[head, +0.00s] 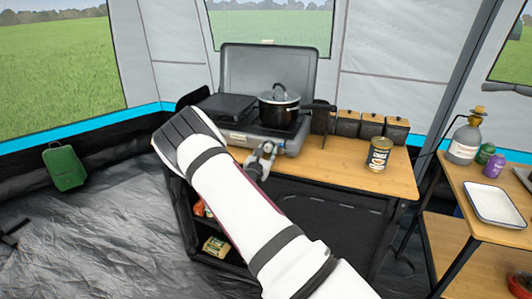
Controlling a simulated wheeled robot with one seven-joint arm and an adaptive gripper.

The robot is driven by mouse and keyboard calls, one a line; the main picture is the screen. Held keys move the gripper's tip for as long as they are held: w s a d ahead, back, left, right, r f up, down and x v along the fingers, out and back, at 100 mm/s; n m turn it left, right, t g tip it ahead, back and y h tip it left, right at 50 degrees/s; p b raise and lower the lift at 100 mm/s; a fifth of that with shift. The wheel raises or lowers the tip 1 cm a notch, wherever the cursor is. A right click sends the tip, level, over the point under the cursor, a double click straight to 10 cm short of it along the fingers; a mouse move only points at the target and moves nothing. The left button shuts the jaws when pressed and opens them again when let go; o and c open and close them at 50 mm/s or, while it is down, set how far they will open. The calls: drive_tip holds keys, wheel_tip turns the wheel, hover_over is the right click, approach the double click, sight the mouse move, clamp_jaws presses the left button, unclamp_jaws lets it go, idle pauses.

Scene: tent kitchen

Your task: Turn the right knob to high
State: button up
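The camping stove (239,137) stands on the wooden counter with its lid raised. A black pot with a lid (279,105) sits on its right burner. My gripper (268,151) is at the right part of the stove's front panel, with my white arm reaching in from the lower right. The right knob cannot be made out; the gripper covers that part of the panel. The gripper is small here, and I cannot tell whether its fingers are open or shut, or whether they touch the knob.
A tin can (379,153) stands on the counter (340,170) right of the stove. Several dark canisters with wooden lids (372,126) stand behind it. A side table at right holds a white tray (494,204) and bottles (465,142). The counter between stove and can is clear.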

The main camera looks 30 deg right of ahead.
drive_tip(key=shift+w+d, duration=0.1)
drive_tip(key=shift+w, duration=0.05)
drive_tip(key=shift+c, duration=0.2)
clamp_jaws()
drive_tip(key=shift+n, duration=0.3)
drive_tip(key=n+p, duration=0.1)
drive_tip(key=n, duration=0.2)
drive_tip(key=shift+r, duration=0.1)
drive_tip(key=n, duration=0.9)
drive_tip(key=shift+n+g, duration=0.3)
drive_tip(key=shift+g, duration=0.1)
